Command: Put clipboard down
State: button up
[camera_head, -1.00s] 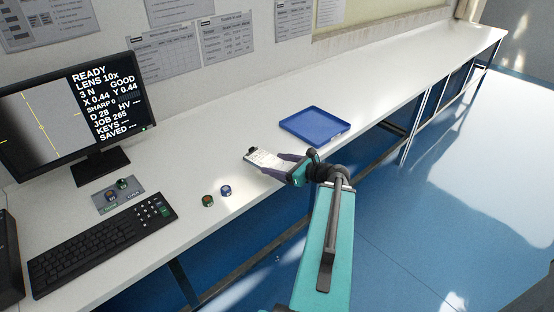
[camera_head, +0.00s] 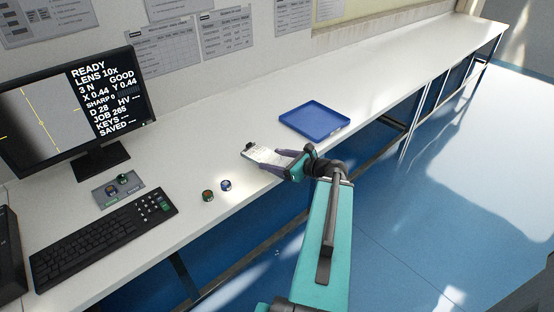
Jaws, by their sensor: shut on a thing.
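The clipboard (camera_head: 261,154) is a small board with a white printed sheet and a dark clip at its far left end. It lies roughly flat at the white bench top, near the front edge; I cannot tell whether it touches the surface. My gripper (camera_head: 283,161) is shut on the clipboard's near right end, its dark fingers along the sides of the board. The fingers hide part of that end.
A blue tray (camera_head: 314,120) sits empty right of the clipboard. Two small round pieces (camera_head: 226,186) lie to its left, near the keyboard (camera_head: 103,238) and monitor (camera_head: 75,110). The white bench (camera_head: 400,72) is clear beyond the tray.

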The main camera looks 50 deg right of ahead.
jog(key=w+a+y, duration=0.1)
jog(key=w+a, duration=0.1)
jog(key=w+a+r+n, duration=0.1)
jog(key=w+a, duration=0.1)
jog(key=a, duration=0.1)
jog(key=w+a+n+y, duration=0.1)
jog(key=w+a, duration=0.1)
jog(key=a, duration=0.1)
jog(key=shift+a+r+g+y, duration=0.15)
jog(key=shift+r+g+y, duration=0.15)
jog(key=shift+r, duration=0.05)
jog(key=w+a+r+n+g+y, duration=0.1)
jog(key=w+a+n+y, duration=0.1)
jog(key=a, duration=0.9)
jog(key=w+a+r+n+g+y, duration=0.2)
jog(key=w+a+y, duration=0.1)
jog(key=a, duration=0.8)
jog(key=w+a+r+n+g+y, duration=0.2)
jog(key=w+a+n, duration=0.1)
jog(key=a, duration=0.8)
jog(key=shift+w+r, duration=0.2)
jog(key=shift+w, duration=0.2)
jog(key=shift+s+a, duration=0.1)
